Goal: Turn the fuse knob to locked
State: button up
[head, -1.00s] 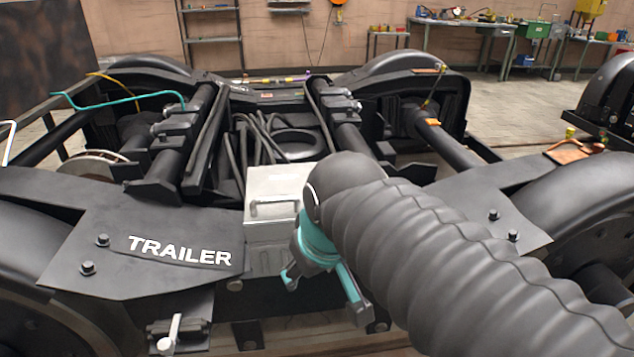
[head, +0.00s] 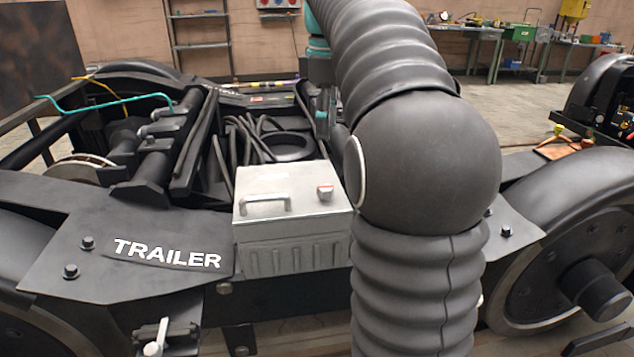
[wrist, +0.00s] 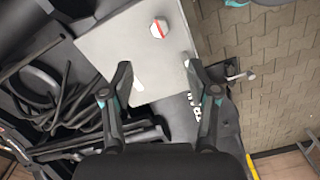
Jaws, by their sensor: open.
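The fuse knob (head: 324,192) is a small whitish knob with a red mark, on the right part of the lid of a light grey box (head: 262,222). In the wrist view the knob (wrist: 158,29) shows from above near the top, with its red stripe slanted. My gripper (wrist: 160,78) is open and empty, its two black and teal fingers spread wide. The knob lies beyond the fingertips in that view, apart from them. In the head view my arm hides most of the gripper; I see no contact with the box.
A raised bar handle (head: 265,203) sits on the lid left of the knob. The box stands on a black bogie frame with a TRAILER plate (head: 167,253). Black hoses (head: 250,137) lie behind it. A white-handled lever (head: 157,340) stands at the front left.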

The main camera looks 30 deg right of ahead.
aim_at(326, 187)
notch_tip(326, 187, down, 14)
jog(key=b, duration=0.4)
jog(key=shift+r, duration=0.15)
grip_shut()
